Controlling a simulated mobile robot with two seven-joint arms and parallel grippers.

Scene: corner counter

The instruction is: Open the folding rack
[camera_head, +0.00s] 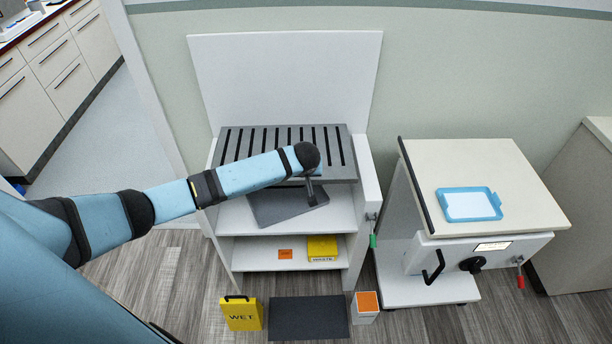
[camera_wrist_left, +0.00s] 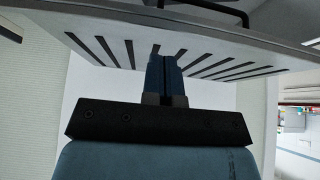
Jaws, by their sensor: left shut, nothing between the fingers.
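The folding rack appears to be the grey slatted panel (camera_head: 235,146) on top of a white shelf unit, against a white upright back panel. In the left wrist view its slotted face (camera_wrist_left: 225,62) spans the top, tilted across the picture. My left arm reaches over it from the left in the head view, and its wrist covers part of the rack's front. My left gripper (camera_wrist_left: 166,58) is shut and empty, its fingertips close by the slots in the wrist view. I cannot tell whether they touch the rack. My right gripper is in neither view.
A dark grey slab (camera_head: 275,208) lies on the upper shelf below my wrist. A yellow box (camera_head: 322,248) sits on the lower shelf. A yellow WET sign (camera_head: 242,314), dark mat (camera_head: 307,318) and small box (camera_head: 366,308) stand in front. A cart (camera_head: 500,215) with a blue tray (camera_head: 468,204) is right.

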